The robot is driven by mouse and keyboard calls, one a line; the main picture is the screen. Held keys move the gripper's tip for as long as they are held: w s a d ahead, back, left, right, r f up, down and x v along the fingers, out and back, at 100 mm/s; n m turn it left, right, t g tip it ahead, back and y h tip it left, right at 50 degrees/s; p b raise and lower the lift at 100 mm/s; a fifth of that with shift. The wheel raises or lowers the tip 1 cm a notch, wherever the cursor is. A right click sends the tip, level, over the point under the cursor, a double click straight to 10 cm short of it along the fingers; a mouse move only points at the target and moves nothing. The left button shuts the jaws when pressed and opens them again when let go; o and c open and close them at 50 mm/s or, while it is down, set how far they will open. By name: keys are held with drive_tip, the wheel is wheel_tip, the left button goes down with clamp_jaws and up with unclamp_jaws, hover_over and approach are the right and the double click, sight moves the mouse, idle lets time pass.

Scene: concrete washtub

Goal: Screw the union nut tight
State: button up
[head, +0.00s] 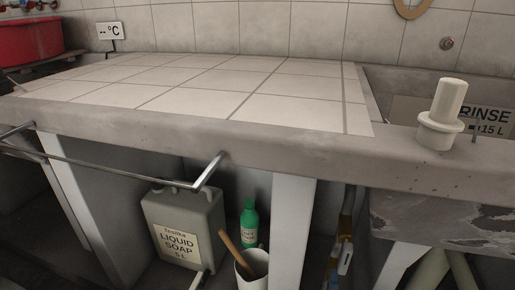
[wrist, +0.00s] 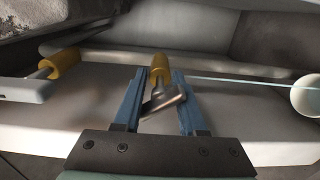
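In the wrist view my gripper (wrist: 160,74) has its two blue fingers apart. A yellow, brass-like fitting (wrist: 160,66) stands between and just beyond the fingertips, very close to both. A grey metal piece (wrist: 165,100) lies slantwise between the fingers, below that fitting. A second yellow fitting (wrist: 64,62) sits at the left on a grey pipe. Which fitting is the union nut, and whether its thread is engaged, I cannot tell.
A white leg (head: 292,230) stands left of the pipework. A soap canister (head: 185,228), green bottle (head: 249,222) and white cup (head: 252,270) stand under the counter (head: 200,130). A metal rail (head: 110,165) runs along its front. A round white end (wrist: 308,95) lies right in the wrist view.

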drive_tip(key=n, duration=0.3)
drive_tip(key=shift+s, duration=0.1)
drive_tip(key=p+v, duration=0.1)
drive_tip(key=v, duration=0.6)
idle(0.5)
